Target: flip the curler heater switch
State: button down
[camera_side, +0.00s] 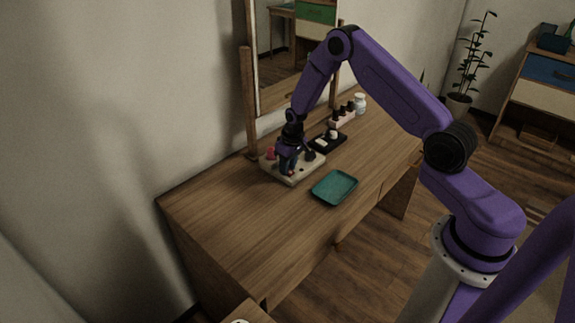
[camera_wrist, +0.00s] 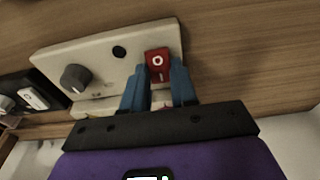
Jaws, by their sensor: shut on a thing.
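The curler heater (camera_side: 294,179) is a cream box on the wooden dresser top, and it fills the upper left of the wrist view (camera_wrist: 100,58). Its red rocker switch (camera_wrist: 157,60), marked O and I, sits at the right of the panel. A dark round knob (camera_wrist: 76,78) and a small black dot (camera_wrist: 119,52) are to its left. My gripper (camera_wrist: 157,72) has its blue fingers on both sides of the switch, shut on it. In the side view my gripper (camera_side: 287,160) is down at the heater. The tilt of the switch is hard to tell.
A teal tray (camera_side: 335,188) lies in front of the heater. A black tray (camera_side: 328,141) with small items, several dark-capped bottles (camera_side: 342,116) and a white jar (camera_side: 360,104) stand behind. A mirror (camera_side: 290,60) rises along the wall. The near-left dresser top is clear.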

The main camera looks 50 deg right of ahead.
jog(key=c, duration=0.9)
grip_release()
jog(key=s+r, duration=0.1)
jog(key=r, duration=1)
jog(key=s+r, duration=0.1)
jog(key=r, duration=0.5)
jog(key=shift+s+r, duration=0.1)
jog(key=shift+s, duration=0.25)
